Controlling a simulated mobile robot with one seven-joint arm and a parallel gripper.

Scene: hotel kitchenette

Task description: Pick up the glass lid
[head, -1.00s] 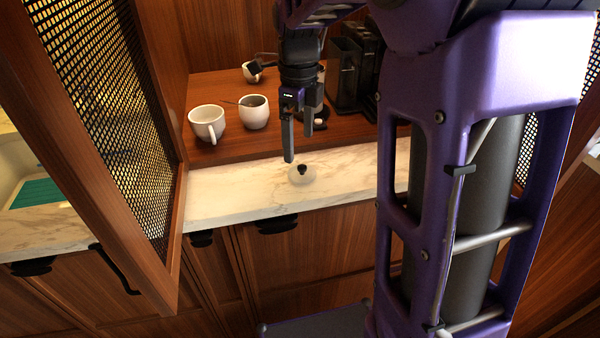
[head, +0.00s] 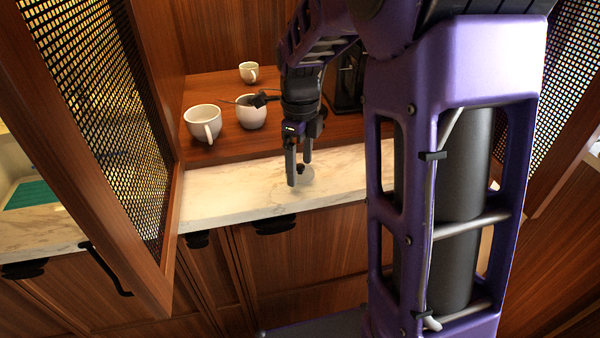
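The glass lid (head: 308,178) is a small clear disc with a dark knob (head: 300,169). It lies on the pale marble counter near the front edge. My gripper (head: 298,172) points down over the lid from above. Its two dark fingers are apart, one left of the knob and one to the right and behind it. The fingers hide part of the lid. I cannot tell whether either finger touches the knob.
A white cup (head: 203,123), a white pot-like cup (head: 251,116) and a smaller mug (head: 248,72) stand on the wooden shelf behind. A dark appliance (head: 345,85) is at the right. An open mesh door (head: 95,110) stands on the left. The marble (head: 225,193) left of the lid is clear.

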